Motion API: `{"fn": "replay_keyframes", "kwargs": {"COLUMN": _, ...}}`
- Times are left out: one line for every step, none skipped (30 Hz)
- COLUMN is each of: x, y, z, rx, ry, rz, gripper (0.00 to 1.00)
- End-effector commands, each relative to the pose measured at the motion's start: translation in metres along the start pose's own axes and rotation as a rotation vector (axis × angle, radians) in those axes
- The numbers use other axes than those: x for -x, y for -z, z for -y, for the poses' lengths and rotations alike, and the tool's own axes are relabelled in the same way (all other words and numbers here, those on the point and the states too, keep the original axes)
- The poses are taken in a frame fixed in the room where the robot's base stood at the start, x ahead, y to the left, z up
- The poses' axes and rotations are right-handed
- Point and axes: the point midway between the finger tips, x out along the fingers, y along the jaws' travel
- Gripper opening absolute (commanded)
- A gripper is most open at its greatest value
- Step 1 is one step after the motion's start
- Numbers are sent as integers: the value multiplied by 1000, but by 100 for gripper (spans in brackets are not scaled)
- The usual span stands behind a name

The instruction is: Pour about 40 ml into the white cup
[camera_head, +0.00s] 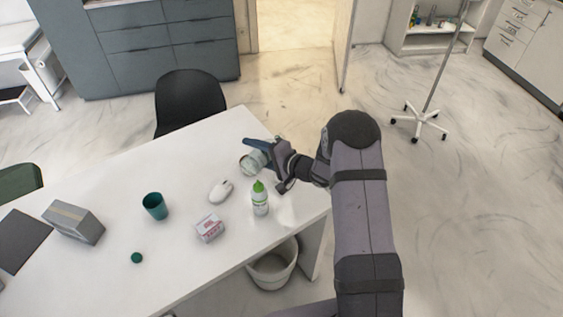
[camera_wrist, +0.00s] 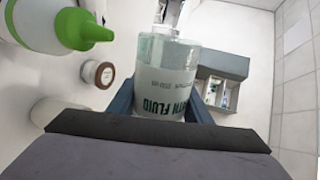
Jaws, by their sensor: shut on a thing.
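My gripper (camera_head: 268,153) is shut on a clear bottle (camera_head: 250,163), above the right end of the table. In the head view the bottle looks tilted, its far end toward the lower left. In the wrist view the bottle (camera_wrist: 165,80) stands between the blue fingers (camera_wrist: 162,112), with pale greenish clear walls and dark green lettering ending in "FLUID". I cannot make out a white cup in the head view. A plain white round thing (camera_wrist: 55,112) at the left in the wrist view may be it; its opening does not show clearly. No stream of liquid is visible.
A white bottle with a green tip (camera_head: 260,201) stands close to my gripper. A white mouse (camera_head: 220,190), small box (camera_head: 210,229), teal cup (camera_head: 154,206), green cap (camera_head: 137,258) and grey box (camera_head: 74,223) are on the white table (camera_head: 185,265). A brown-lidded jar (camera_wrist: 97,74) shows in the wrist view.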

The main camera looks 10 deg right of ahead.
Motion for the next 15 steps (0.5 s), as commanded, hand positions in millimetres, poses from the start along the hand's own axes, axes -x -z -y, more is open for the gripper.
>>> {"fn": "replay_keyframes", "kwargs": {"x": 0, "y": 0, "z": 0, "rx": -7, "ry": 1, "rz": 1, "gripper": 18}}
{"fn": "replay_keyframes", "kwargs": {"x": 0, "y": 0, "z": 0, "rx": -11, "ry": 1, "rz": 2, "gripper": 18}}
{"fn": "replay_keyframes", "kwargs": {"x": 0, "y": 1, "z": -1, "rx": -16, "ry": 2, "rz": 4, "gripper": 18}}
{"fn": "replay_keyframes", "kwargs": {"x": 0, "y": 1, "z": -1, "rx": -20, "ry": 2, "rz": 5, "gripper": 18}}
{"fn": "replay_keyframes", "kwargs": {"x": -1, "y": 1, "z": -2, "rx": -23, "ry": 2, "rz": 6, "gripper": 18}}
{"fn": "replay_keyframes", "kwargs": {"x": -1, "y": 1, "z": -2, "rx": -29, "ry": 2, "rz": 7, "gripper": 18}}
{"fn": "replay_keyframes", "kwargs": {"x": -1, "y": 1, "z": -3, "rx": -34, "ry": 2, "rz": 9, "gripper": 18}}
{"fn": "replay_keyframes", "kwargs": {"x": -1, "y": 1, "z": -3, "rx": -39, "ry": 2, "rz": 10, "gripper": 18}}
{"fn": "replay_keyframes", "kwargs": {"x": -1, "y": 1, "z": -4, "rx": -45, "ry": 1, "rz": 12, "gripper": 18}}
{"fn": "replay_keyframes", "kwargs": {"x": -1, "y": 1, "z": -4, "rx": -49, "ry": 1, "rz": 13, "gripper": 18}}
{"fn": "replay_keyframes", "kwargs": {"x": -1, "y": 1, "z": -5, "rx": -52, "ry": 1, "rz": 14, "gripper": 18}}
{"fn": "replay_keyframes", "kwargs": {"x": -2, "y": 1, "z": -5, "rx": -58, "ry": 1, "rz": 16, "gripper": 18}}
{"fn": "replay_keyframes", "kwargs": {"x": -2, "y": 1, "z": -6, "rx": -63, "ry": 1, "rz": 17, "gripper": 18}}
{"fn": "replay_keyframes", "kwargs": {"x": -2, "y": 1, "z": -6, "rx": -68, "ry": 1, "rz": 18, "gripper": 18}}
{"fn": "replay_keyframes", "kwargs": {"x": -2, "y": 1, "z": -7, "rx": -74, "ry": 2, "rz": 20, "gripper": 18}}
